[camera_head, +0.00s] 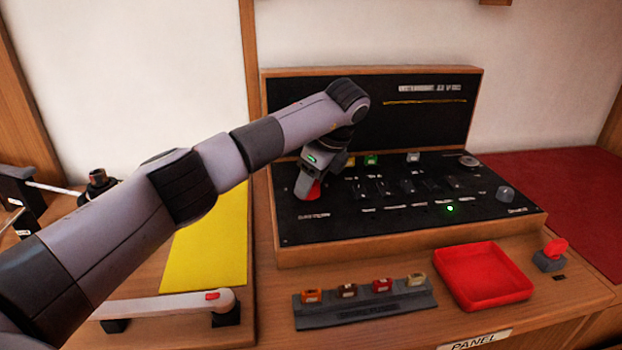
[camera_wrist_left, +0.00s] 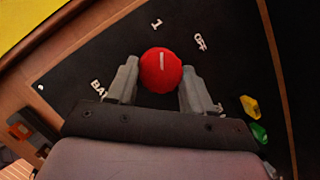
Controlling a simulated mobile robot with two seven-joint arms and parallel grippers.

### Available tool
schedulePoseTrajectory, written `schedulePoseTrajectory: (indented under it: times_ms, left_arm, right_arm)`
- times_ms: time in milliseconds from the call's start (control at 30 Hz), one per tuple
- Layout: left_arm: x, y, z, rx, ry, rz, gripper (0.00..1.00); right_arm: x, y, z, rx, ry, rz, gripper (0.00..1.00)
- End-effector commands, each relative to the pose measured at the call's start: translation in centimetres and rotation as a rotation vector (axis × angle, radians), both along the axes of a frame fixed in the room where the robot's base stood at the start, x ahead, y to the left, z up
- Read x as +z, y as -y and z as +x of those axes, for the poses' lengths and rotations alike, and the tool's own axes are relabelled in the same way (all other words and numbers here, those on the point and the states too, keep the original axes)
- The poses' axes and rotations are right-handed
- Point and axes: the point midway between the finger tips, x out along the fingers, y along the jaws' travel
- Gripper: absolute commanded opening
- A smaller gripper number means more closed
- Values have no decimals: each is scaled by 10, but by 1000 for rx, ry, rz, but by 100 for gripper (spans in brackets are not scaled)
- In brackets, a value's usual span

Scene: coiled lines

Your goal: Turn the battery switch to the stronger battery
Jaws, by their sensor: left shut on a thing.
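The battery switch is a round red knob (camera_head: 313,191) at the left end of the black panel. In the left wrist view the knob (camera_wrist_left: 160,71) shows a white pointer line aimed about at the label "1" (camera_wrist_left: 157,23). An "OFF" label (camera_wrist_left: 200,42) is to the right of that, and a label starting "BA" (camera_wrist_left: 99,91) is lower left, partly hidden by a finger. My left gripper (camera_head: 308,186) is shut on the knob, one finger on each side (camera_wrist_left: 160,85). My right gripper is not in view.
The panel (camera_head: 400,215) has several small switches, a lit green lamp (camera_head: 450,208) and a grey knob (camera_head: 505,193). In front are a fuse rack (camera_head: 365,312), a red tray (camera_head: 485,302) and a red-topped switch (camera_head: 552,252). A yellow sheet (camera_head: 205,255) lies left.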

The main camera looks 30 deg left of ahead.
Motion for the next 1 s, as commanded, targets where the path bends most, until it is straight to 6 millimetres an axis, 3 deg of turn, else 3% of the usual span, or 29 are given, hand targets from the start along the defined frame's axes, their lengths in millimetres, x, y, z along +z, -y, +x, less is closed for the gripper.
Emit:
schedulePoseTrajectory:
  times_ms: [500, 533, 600, 867, 1000]
  left_arm:
    - [2, 0, 1, 20, 6, -1, 21]
    - [2, 0, 1, 20, 6, -1, 58]
    - [1, 0, 1, 20, 6, -1, 76]
    - [1, 0, 1, 19, 2, 0, 76]
    - [10, 4, 0, 17, 5, 0, 76]
  right_arm:
    - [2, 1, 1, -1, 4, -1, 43]
    - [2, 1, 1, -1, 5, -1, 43]
    - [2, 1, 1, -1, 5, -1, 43]
    - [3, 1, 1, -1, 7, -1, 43]
    - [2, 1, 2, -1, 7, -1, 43]
